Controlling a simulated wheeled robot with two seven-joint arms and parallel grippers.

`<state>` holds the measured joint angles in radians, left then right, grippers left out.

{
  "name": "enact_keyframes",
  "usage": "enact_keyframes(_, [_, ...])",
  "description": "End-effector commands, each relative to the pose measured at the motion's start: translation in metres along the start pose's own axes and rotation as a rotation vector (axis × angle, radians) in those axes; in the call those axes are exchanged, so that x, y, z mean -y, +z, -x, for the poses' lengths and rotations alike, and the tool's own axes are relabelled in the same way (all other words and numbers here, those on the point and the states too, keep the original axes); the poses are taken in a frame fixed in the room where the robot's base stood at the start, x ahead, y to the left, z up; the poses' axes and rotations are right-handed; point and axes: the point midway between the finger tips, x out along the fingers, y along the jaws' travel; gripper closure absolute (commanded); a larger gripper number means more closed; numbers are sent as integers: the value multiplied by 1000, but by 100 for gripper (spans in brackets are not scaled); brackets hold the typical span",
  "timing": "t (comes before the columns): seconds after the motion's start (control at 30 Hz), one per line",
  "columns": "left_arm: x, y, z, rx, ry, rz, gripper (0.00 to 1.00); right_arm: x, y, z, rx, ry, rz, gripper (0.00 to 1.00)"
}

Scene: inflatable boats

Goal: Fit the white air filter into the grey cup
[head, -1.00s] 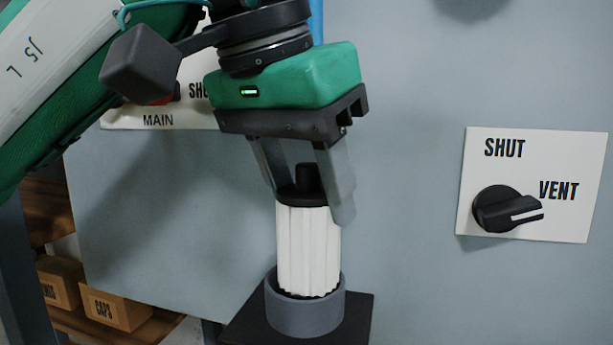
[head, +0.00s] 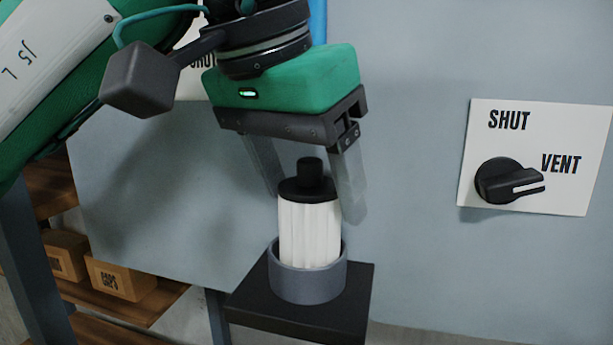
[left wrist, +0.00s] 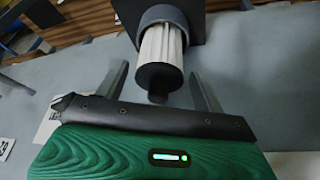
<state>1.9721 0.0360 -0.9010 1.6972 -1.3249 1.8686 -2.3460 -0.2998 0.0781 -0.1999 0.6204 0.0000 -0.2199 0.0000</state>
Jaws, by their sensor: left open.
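The white pleated air filter (head: 309,230) with its black cap and knob stands upright with its lower end inside the grey cup (head: 307,284). The cup sits on a black stand. In the left wrist view the filter (left wrist: 161,45) points into the cup (left wrist: 160,15). My left gripper (head: 317,205) is open, its two fingers on either side of the filter's top and apart from it. In the left wrist view the gripper (left wrist: 160,88) shows gaps on both sides of the black cap. How deep the filter sits is hidden by the cup wall. My right gripper is not in view.
The black stand (head: 300,312) juts out before a grey panel (head: 420,60). A SHUT/VENT plate with a black knob (head: 508,181) is at right. Cardboard boxes (head: 121,277) lie on wooden shelves at lower left. The space between filter and knob is clear.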

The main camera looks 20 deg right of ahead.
Motion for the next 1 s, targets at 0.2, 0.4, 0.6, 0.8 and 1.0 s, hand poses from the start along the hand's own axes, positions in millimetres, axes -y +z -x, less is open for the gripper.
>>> enact_keyframes(0.2, [0, -3, 8, -1, -1, 0, 30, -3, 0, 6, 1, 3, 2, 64])
enact_keyframes(0.4, [-1, -2, 36, -4, -1, 0, 30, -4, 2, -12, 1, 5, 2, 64])
enact_keyframes(0.6, [-1, -2, 83, -3, -1, 1, 30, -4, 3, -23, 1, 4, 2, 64])
enact_keyframes(0.8, [0, -3, 114, 0, -3, 1, 30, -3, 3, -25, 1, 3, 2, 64])
enact_keyframes(1.0, [-1, -3, 125, 0, -2, -1, 30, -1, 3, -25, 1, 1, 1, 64])
